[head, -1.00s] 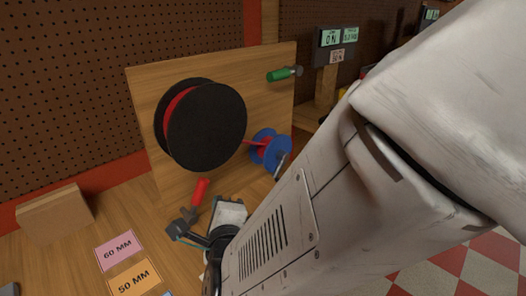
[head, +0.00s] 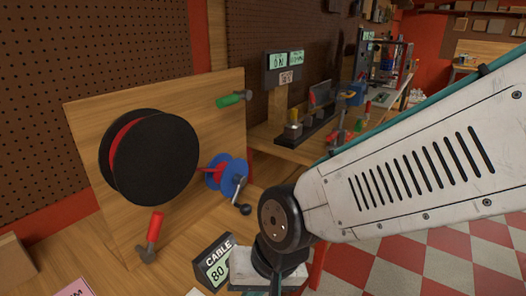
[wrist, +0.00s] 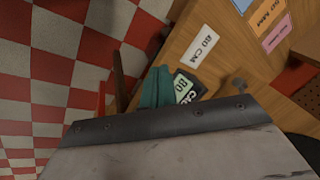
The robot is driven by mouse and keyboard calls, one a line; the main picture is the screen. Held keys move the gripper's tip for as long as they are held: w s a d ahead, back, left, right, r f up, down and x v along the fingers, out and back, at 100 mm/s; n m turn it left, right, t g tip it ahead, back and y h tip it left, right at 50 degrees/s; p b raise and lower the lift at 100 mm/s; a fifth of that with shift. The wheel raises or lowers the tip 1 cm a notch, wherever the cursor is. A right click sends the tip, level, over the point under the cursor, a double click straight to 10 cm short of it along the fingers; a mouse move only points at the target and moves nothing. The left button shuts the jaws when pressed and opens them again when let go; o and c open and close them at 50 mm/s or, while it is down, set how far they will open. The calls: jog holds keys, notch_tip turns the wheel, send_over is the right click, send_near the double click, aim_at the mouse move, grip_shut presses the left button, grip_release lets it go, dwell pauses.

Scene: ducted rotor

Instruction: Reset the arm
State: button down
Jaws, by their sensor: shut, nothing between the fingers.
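My arm reaches in from the right of the head view, and its wrist is low in the middle of the picture. My gripper shows in the wrist view as teal fingers (wrist: 153,88) beyond the pale body with a dark edge. The fingers are shut and hold nothing. They overlap the black CABLE 80 sign (wrist: 187,86) in that view. In the head view the sign (head: 217,268) stands just left of my wrist, and the fingertips are not clearly visible there.
A wooden board holds a black and red spool (head: 160,158), a blue reel (head: 224,176) with a crank and a green-handled tool (head: 234,99). A red-handled hammer (head: 153,231) is below the spool. A display (head: 284,68) stands behind. Checkered floor (head: 400,270) is open at the right.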

jog(key=s+d+r+h, duration=0.1)
jog(key=d+r, duration=0.2)
jog(key=d, duration=0.6)
jog(key=s+d+r+m+h, duration=0.1)
jog(key=d+r, duration=0.3)
jog(key=d, duration=0.6)
jog(key=s+d+r+m+h, duration=0.1)
jog(key=d+r, duration=0.3)
jog(key=d, duration=0.5)
jog(key=shift+s+d+r+h, duration=0.15)
jog(key=shift+s+d+h, duration=0.2)
jog(key=shift+s, duration=0.3)
